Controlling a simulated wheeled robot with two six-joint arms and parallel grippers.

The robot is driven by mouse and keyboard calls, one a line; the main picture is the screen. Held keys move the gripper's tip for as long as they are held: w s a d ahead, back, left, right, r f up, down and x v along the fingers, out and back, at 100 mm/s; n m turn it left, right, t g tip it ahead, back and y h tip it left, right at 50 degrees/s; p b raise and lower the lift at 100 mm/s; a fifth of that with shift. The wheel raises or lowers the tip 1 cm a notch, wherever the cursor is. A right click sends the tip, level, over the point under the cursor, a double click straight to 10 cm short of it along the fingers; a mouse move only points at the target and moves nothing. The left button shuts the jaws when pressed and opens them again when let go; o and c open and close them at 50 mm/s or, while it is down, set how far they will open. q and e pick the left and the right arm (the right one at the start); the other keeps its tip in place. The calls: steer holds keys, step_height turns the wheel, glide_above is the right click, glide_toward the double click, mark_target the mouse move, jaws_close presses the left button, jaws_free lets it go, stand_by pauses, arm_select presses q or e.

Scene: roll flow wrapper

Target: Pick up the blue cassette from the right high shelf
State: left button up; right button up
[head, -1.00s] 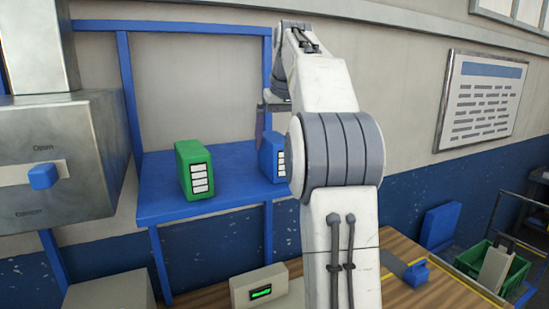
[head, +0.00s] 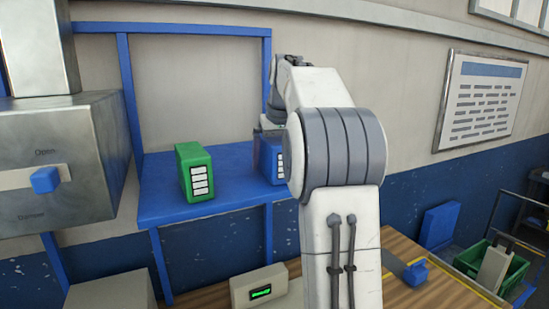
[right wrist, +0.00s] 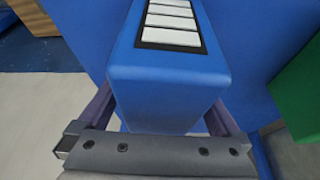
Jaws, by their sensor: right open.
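The blue cassette (head: 268,158) stands upright on the right part of the blue shelf (head: 205,205) in the head view. My right arm hides part of it. In the right wrist view the blue cassette (right wrist: 170,75), with its white label strips, fills the middle. My right gripper (right wrist: 160,115) is open, with one finger on each side of the cassette; I cannot tell whether the fingers touch it. In the head view the right gripper (head: 268,128) is at the top of the cassette, mostly hidden behind the arm. My left gripper is not in view.
A green cassette (head: 195,171) stands on the same shelf to the left; its edge shows in the right wrist view (right wrist: 300,90). A metal machine with a blue knob (head: 44,180) is at the left. A box with a green display (head: 260,290) sits on the wooden table below.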

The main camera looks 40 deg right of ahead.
steer(key=shift+f, duration=0.2)
steer(key=shift+c, duration=0.3)
jaws_close()
steer(key=shift+r, duration=0.15)
